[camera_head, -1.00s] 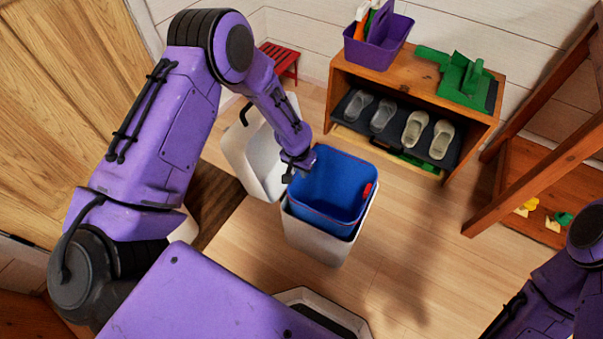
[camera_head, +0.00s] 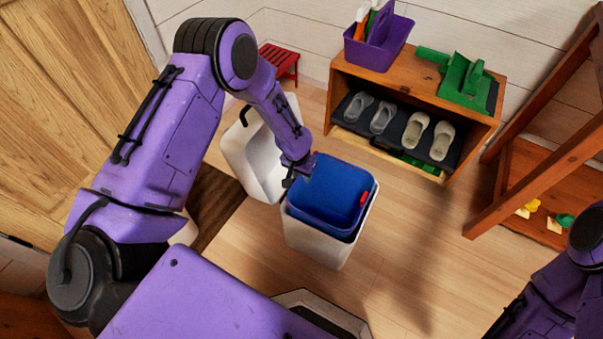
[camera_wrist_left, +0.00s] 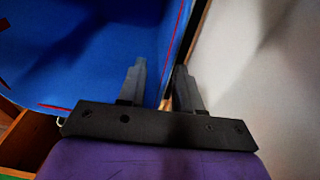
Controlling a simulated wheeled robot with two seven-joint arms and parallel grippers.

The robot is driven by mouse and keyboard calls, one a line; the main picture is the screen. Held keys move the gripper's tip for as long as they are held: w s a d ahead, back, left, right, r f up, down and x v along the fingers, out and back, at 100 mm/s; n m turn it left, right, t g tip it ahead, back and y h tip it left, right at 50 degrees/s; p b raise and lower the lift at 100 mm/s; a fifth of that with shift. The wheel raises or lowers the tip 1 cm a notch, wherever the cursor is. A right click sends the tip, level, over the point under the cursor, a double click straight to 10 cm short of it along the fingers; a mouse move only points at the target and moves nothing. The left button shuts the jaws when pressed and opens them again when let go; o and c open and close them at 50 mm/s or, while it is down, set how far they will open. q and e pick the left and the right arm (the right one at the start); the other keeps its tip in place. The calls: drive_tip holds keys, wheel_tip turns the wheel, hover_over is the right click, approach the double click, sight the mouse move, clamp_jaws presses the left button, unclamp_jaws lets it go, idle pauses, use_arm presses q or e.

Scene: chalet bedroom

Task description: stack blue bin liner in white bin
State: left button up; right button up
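The blue bin liner (camera_head: 333,190), with a red rim line and a red piece on its right side, sits partly inside the white bin (camera_head: 318,246). It leans a little, with its upper part above the bin's rim. My left gripper (camera_head: 288,183) is at the liner's left edge. In the left wrist view the two fingers of the left gripper (camera_wrist_left: 161,82) stand apart, and the blue liner's edge (camera_wrist_left: 90,50) runs through the gap between them. My right arm shows at the lower right, but its gripper is not seen.
Behind are a wooden shelf (camera_head: 432,84) with slippers and a red stool (camera_head: 280,58). A wooden frame (camera_head: 540,170) stands right. The floor between is clear.

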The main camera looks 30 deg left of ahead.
use_arm(q)
wheel_tip(320, 180, up, 13)
drive_tip(key=s+p, duration=0.2)
drive_tip(key=p, duration=0.2)
drive_tip(key=shift+a+p, duration=0.25)
drive_tip(key=shift+p, duration=0.15)
